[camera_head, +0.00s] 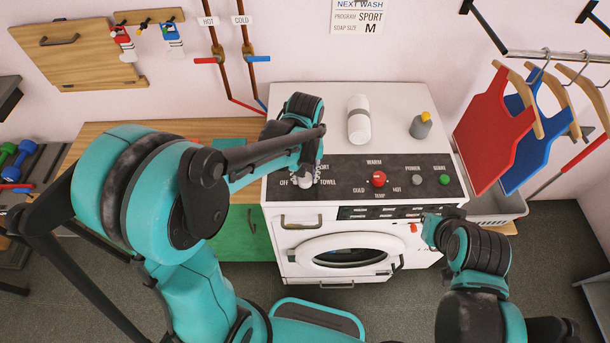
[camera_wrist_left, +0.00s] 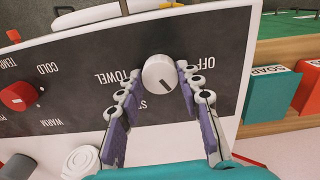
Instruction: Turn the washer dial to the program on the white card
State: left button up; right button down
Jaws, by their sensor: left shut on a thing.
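The white card (camera_head: 357,16) on the wall reads NEXT WASH, PROGRAM SPORT, SOAP SIZE M. The white washer dial (camera_wrist_left: 160,73) sits on the dark panel among the labels OFF, TOWEL and a partly covered one. In the left wrist view its dark mark slants to the lower right, towards the finger on the OFF side. My left gripper (camera_head: 304,178) is shut on the dial, which also shows small in the head view. A finger covers part of the panel beside it. My right gripper (camera_head: 432,226) is by the washer's front right; its fingers are unclear.
The washer (camera_head: 409,100) has a red temperature knob (camera_head: 378,179) and a green start button (camera_head: 444,180). Red and blue garments (camera_head: 493,128) hang at right. Soap boxes (camera_wrist_left: 265,100) stand beside the washer.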

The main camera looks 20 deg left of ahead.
aim_at(305, 178)
pick_arm(q)
jog(key=m+b, duration=0.1)
jog(key=m, duration=1)
jog(key=shift+m+b, duration=0.3)
jog(key=shift+m, duration=0.2)
jog(key=o, duration=1.1)
jog(key=shift+o, duration=0.2)
notch_tip(305, 178, up, 12)
